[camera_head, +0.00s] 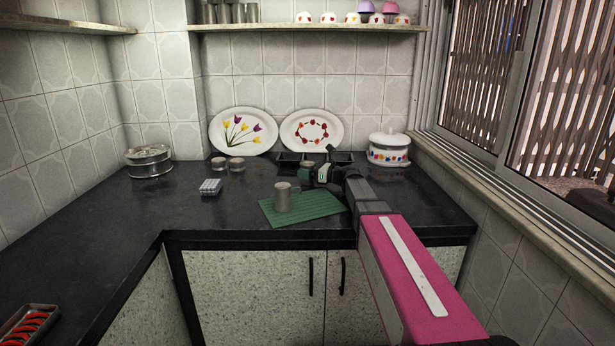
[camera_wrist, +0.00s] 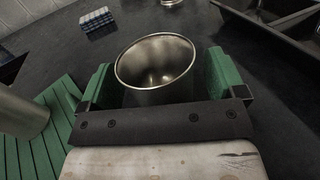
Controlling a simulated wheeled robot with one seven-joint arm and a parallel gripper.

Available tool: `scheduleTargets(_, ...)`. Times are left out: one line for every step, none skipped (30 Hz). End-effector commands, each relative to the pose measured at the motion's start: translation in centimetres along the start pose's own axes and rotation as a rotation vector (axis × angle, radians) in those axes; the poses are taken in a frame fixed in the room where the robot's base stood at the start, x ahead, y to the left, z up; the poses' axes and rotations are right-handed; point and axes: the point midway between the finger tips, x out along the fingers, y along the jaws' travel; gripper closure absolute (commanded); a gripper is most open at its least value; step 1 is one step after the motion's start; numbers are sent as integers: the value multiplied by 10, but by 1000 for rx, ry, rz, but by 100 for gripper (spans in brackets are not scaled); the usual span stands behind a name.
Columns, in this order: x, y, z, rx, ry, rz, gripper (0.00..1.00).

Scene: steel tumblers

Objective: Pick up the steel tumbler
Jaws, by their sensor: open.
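A steel tumbler (camera_wrist: 155,64) with its mouth facing up sits between the green fingers of my gripper (camera_wrist: 161,78) in the wrist view. The fingers are apart, one on each side of it. Whether either touches it, I cannot tell. A second steel tumbler (camera_head: 282,197) stands upright on the green mat (camera_head: 322,204) in the head view. It also shows at the left edge of the wrist view (camera_wrist: 20,112). In the head view my gripper (camera_head: 314,174) is just behind the mat and mostly hides the tumbler between its fingers.
A black divided tray (camera_head: 342,157) lies behind my gripper. A white lidded pot (camera_head: 388,151) is at the right, and two plates (camera_head: 243,131) lean on the wall. The left counter is mostly clear.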

Motion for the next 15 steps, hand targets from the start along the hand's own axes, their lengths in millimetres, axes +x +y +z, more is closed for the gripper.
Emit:
scheduleTargets(2,0,0,0,0,0,11)
scheduleTargets(2,0,0,0,0,0,11)
scheduleTargets(1,0,0,0,0,-1,11)
scheduleTargets(1,0,0,0,0,-1,11)
scheduleTargets(1,0,0,0,0,-1,11)
scheduleTargets(1,0,0,0,0,-1,11)
scheduleTargets(1,0,0,0,0,-1,21)
scheduleTargets(1,0,0,0,0,-1,30)
scheduleTargets(1,0,0,0,0,-1,43)
scheduleTargets(1,0,0,0,0,-1,53)
scheduleTargets(1,0,0,0,0,-1,63)
scheduleTargets(1,0,0,0,0,-1,65)
scheduleTargets(1,0,0,0,0,-1,65)
scheduleTargets(1,0,0,0,0,-1,65)
scheduleTargets(1,0,0,0,0,0,65)
